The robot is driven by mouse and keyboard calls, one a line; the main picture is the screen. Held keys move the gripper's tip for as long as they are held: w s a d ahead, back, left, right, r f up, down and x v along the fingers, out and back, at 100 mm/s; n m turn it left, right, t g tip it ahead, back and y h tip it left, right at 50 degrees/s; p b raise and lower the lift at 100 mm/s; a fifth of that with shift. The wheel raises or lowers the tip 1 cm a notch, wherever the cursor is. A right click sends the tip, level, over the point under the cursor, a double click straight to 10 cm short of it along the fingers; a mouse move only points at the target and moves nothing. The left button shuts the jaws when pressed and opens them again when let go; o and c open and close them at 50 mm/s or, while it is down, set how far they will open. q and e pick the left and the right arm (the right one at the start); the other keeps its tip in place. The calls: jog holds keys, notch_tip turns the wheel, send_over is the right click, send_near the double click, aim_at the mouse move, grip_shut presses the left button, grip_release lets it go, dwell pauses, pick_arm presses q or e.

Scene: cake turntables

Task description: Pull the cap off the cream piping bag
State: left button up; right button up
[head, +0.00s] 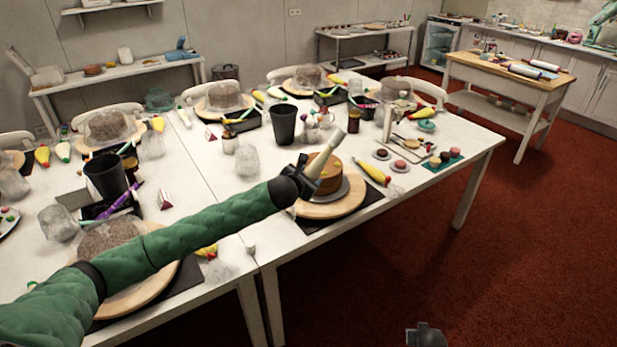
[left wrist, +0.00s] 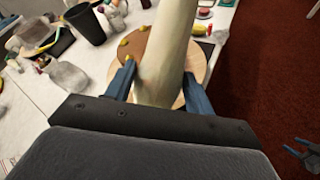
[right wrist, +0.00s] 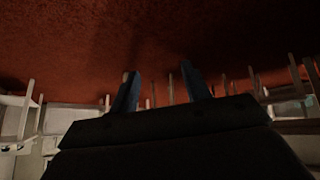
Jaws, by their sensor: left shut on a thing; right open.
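My left gripper (head: 305,178) is shut on the cream piping bag (head: 328,155), which it holds tilted up and to the right above the near cake. In the left wrist view the pale bag (left wrist: 165,60) stands between the two blue fingers, and its upper end is cut off by the frame. The bag's raised end (head: 354,117) is narrow; I cannot clearly tell the cap from the bag there. My right gripper (head: 427,336) is low at the bottom of the head view, away from the bag. Its fingers are apart and empty in the right wrist view (right wrist: 160,90).
A brown cake (head: 334,180) on a wooden turntable (head: 335,208) stands below the bag on the white table (head: 225,180). A yellow piping bag (head: 372,171), black cup (head: 283,124) and glass jar (head: 246,162) are near. Red carpet (head: 480,270) is clear at right.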

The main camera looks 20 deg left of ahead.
jog(key=w+a+r+n+t, duration=0.1)
jog(key=w+a+r+t, duration=0.2)
jog(key=w+r, duration=1.35)
jog(key=w+a+r+n+t, duration=0.25)
jog(key=w+r, duration=1.05)
jog(key=r, duration=0.7)
jog(key=w+a+r+n+t+y, duration=0.1)
jog(key=w+a+r+t, duration=0.3)
jog(key=r, duration=1)
jog(key=w+a+r+n+t, duration=0.15)
jog(key=w+r, duration=0.35)
jog(key=r, duration=0.9)
jog(key=s+a+r+n+y, duration=0.1)
jog(key=a+r+n+y, duration=0.35)
jog(key=r, duration=0.55)
jog(key=s+a+r+n+y, duration=0.1)
jog(key=a+r+n+y, duration=0.4)
jog(key=r, duration=0.5)
jog(key=s+a+r+n+y, duration=0.1)
jog(key=a+r+n+y, duration=0.25)
jog(key=r+n, duration=0.4)
jog(key=n+g+h, duration=0.6)
jog(key=n+g, duration=1.3)
jog(key=g, duration=0.1)
send_over(345, 132)
jog(key=w+d, duration=0.2)
jog(key=d, duration=0.4)
notch_tip(345, 132, down, 24)
jog(key=r, duration=0.1)
jog(key=shift+x, duration=4.85)
